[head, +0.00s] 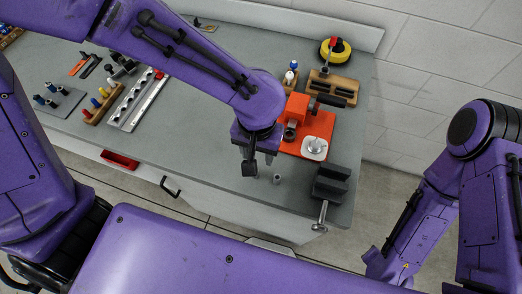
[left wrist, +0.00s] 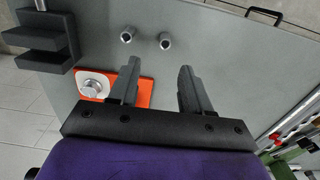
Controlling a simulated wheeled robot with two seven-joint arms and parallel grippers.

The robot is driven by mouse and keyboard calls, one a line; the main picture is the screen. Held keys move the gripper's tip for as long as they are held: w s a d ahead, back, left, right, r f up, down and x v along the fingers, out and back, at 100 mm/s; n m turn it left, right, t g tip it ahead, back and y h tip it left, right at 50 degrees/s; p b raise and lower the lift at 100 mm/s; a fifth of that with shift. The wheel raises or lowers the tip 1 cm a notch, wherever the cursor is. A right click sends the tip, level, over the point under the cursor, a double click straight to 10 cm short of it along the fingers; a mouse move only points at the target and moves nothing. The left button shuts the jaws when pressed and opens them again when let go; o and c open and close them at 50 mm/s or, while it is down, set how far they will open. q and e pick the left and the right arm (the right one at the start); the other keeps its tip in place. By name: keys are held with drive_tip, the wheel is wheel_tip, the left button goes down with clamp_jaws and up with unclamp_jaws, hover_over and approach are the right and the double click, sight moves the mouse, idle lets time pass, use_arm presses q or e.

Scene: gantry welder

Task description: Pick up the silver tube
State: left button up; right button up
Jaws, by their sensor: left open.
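Two short silver tubes stand on the grey workbench, close together. In the left wrist view the left tube (left wrist: 128,35) and the right tube (left wrist: 165,41) are beyond my fingertips, apart from them. In the head view one tube (head: 277,178) stands to the right of my left gripper (head: 259,161), and the other (head: 269,158) is close beside the fingers, partly hidden. My left gripper, also in the left wrist view (left wrist: 160,68), is open with nothing between its fingers. My right arm (head: 430,215) shows at the right; its gripper is out of the picture.
An orange device (head: 307,125) with a white plate and silver knob stands behind the tubes. A dark vise (head: 331,183) sits at the bench's right corner. Wooden holders, a yellow tape roll (head: 336,51) and a metal rail (head: 137,99) lie farther off. The bench front-left of the tubes is clear.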

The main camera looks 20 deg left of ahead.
use_arm(q)
drive_tip(key=f, duration=0.3)
drive_tip(key=shift+s+f, duration=0.1)
drive_tip(key=shift+s, duration=0.15)
drive_tip(key=f, duration=0.1)
drive_tip(key=s+f, duration=0.1)
drive_tip(key=shift+s+a+f, duration=0.25)
drive_tip(key=shift+s+f, duration=0.1)
drive_tip(key=shift+f, duration=0.05)
drive_tip(key=f, duration=0.1)
drive_tip(key=w+f, duration=0.1)
drive_tip(key=f, duration=0.1)
drive_tip(key=shift+w+a+f, duration=0.15)
drive_tip(key=shift+w+f, duration=0.2)
drive_tip(key=shift+f, duration=0.05)
drive_tip(key=shift+s+r, duration=0.1)
drive_tip(key=shift+s, duration=0.35)
drive_tip(key=c, duration=0.4)
clamp_jaws()
use_arm(e)
drive_tip(key=shift+s+f, duration=0.1)
drive_tip(key=shift+s, duration=0.5)
